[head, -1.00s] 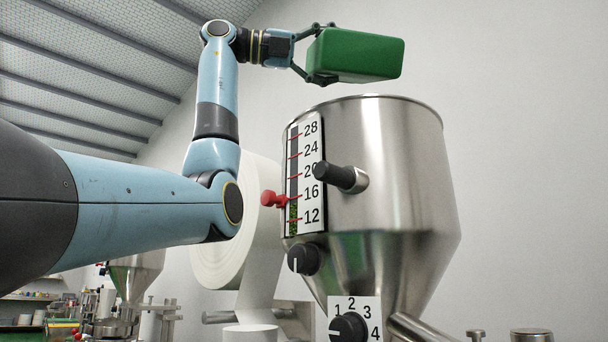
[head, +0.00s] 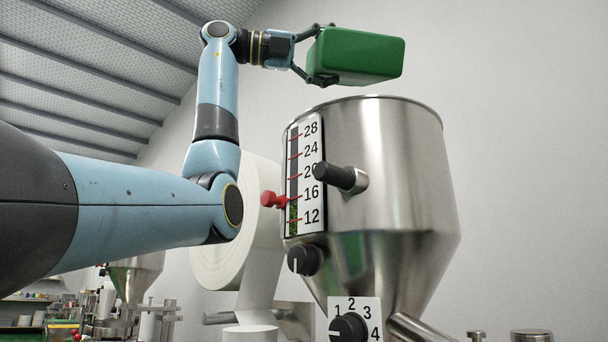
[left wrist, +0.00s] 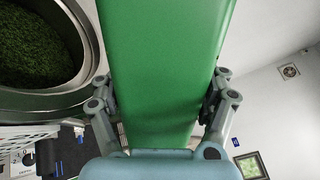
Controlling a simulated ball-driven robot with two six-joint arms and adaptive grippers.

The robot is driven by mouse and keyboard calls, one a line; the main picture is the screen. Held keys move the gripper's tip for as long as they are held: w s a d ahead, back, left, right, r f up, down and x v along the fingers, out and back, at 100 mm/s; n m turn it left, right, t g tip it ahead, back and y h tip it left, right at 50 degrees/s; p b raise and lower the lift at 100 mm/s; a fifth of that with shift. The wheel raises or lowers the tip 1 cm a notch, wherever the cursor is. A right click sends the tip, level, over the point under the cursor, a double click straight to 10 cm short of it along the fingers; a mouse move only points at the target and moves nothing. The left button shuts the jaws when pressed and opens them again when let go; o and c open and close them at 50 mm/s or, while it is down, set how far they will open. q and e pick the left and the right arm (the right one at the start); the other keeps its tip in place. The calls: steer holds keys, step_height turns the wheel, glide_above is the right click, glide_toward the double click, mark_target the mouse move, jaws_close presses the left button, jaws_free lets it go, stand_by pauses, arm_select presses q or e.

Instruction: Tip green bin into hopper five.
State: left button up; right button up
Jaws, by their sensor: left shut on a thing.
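The green bin (head: 356,56) is held above the hopper by my left gripper (head: 314,54), which is shut on its left end. The bin lies roughly level on its side in the head view; its opening is not visible. In the left wrist view, the green bin (left wrist: 166,75) fills the middle between the fingers of my left gripper (left wrist: 165,100). The steel hopper (head: 385,170) stands below the bin, its rim a little beneath it. In the left wrist view, the hopper (left wrist: 88,85) is at upper left with dark green leaf inside. My right gripper is not in view.
The hopper's front carries a level scale (head: 305,172) with a red marker (head: 270,199), a dark handle (head: 338,177) and a numbered dial (head: 349,327). A large white paper roll (head: 235,255) stands left of it. Another hopper (head: 135,275) is farther back. The air right of the bin is clear.

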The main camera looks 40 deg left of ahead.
arm_select(q)
steer(key=shift+s+d+f+n, duration=0.1)
steer(key=shift+f+n, duration=0.1)
steer(key=shift+n, duration=0.3)
stand_by(0.6)
stand_by(0.3)
steer(key=shift+f+n+b, duration=0.25)
steer(key=shift+n+b, duration=0.05)
steer(key=shift+n, duration=0.2)
stand_by(0.6)
